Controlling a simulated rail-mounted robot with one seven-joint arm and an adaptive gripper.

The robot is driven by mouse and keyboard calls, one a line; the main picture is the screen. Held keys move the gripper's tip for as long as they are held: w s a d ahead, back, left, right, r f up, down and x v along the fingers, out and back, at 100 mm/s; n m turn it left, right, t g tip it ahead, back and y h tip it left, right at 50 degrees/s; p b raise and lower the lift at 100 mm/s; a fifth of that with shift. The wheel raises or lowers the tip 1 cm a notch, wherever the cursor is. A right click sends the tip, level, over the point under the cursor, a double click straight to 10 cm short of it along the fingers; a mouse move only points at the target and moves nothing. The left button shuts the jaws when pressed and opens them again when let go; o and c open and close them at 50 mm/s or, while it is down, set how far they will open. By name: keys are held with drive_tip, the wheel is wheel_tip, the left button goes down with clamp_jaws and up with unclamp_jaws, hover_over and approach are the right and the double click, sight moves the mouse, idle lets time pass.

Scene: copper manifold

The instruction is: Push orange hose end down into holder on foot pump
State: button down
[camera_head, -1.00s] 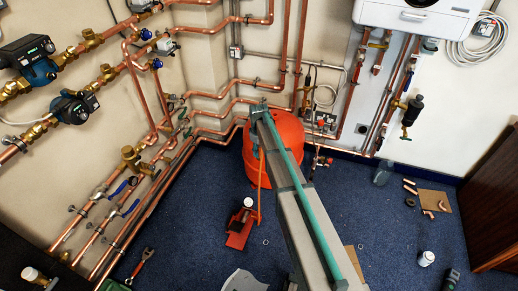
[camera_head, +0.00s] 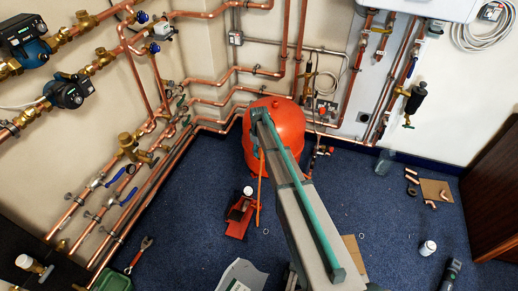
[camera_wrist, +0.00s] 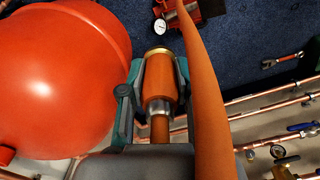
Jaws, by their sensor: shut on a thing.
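The orange hose end (camera_wrist: 160,85) has a brass rim and a silver collar. It sits between the two teal fingers of my gripper (camera_wrist: 155,85), which is shut on it. The orange hose (camera_wrist: 205,90) runs as a thick band just right of the gripper in the wrist view. It hangs beside the red foot pump (camera_head: 238,218) in the head view. The pump has a white-faced gauge (camera_wrist: 160,26) and shows only partly at the top of the wrist view. The hose end is apart from the pump. The holder cannot be made out.
A large red-orange tank (camera_head: 275,132) stands close to the left of the gripper in the wrist view (camera_wrist: 60,75). Copper pipes (camera_head: 150,185) line the wall. A wrench (camera_head: 140,255) lies on the blue floor, which is mostly clear around the pump.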

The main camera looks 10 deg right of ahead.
wheel_tip(320, 180, down, 42)
drive_tip(key=b, duration=1.5)
idle(1.7)
drive_tip(key=shift+f, duration=0.35)
idle(0.3)
drive_tip(key=shift+f+b, duration=0.6)
drive_tip(key=shift+f, duration=0.6)
drive_tip(key=shift+f, duration=0.75)
idle(0.5)
